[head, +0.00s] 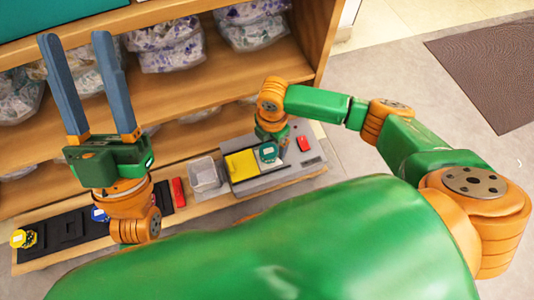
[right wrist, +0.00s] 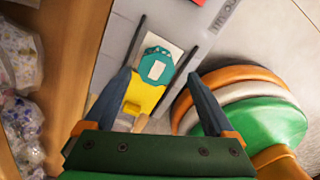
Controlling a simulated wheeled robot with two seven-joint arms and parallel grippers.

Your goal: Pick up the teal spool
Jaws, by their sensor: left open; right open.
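The teal spool (head: 268,152) sits on the grey board (head: 312,160) on the low shelf, right of a yellow block (head: 241,165). In the right wrist view the teal spool (right wrist: 157,66) shows a pale centre and lies ahead, between the lines of my open fingers. My right gripper (right wrist: 160,77) is open and empty. In the head view its arm reaches down close to the spool, and its fingers are hidden there. My left gripper (head: 75,37) is open and empty, raised with its fingers pointing up, in front of the shelves.
A small grey bin (head: 206,174) and a red item (head: 178,192) stand left of the board. Another red item (head: 304,143) lies on the board's right. A yellow item (head: 23,238) sits far left on a dark tray. Shelves with plastic bags (head: 168,45) rise behind; open floor lies right.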

